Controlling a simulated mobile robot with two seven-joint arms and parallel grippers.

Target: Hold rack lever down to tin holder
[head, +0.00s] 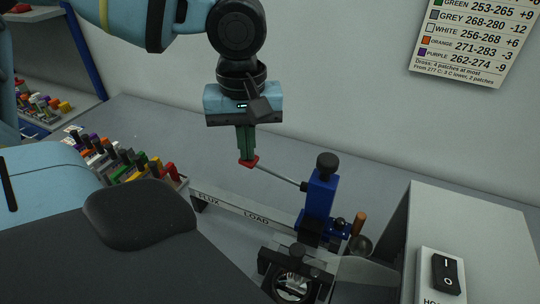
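The rack lever is a thin grey rod (281,177) with a red end (249,162). It runs down to the right into a blue upright block (321,192) with a black knob on top. My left gripper (247,157) points down at the lever's red end, its green fingers together. The red end shows at and just below the fingertips, and they appear to touch. I cannot tell whether any of it is between the fingers. A black clamp-like fixture with a round opening (267,265) stands in front of the block; I cannot tell if it is the tin holder. My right gripper is out of view.
A pale rail lettered FLUX and LOAD (232,209) runs toward the block. Several coloured pieces stand in a rack (120,162) at left. A grey cabinet (475,235) with a black switch (446,274) bounds the right. A printed chart (476,38) hangs on the wall.

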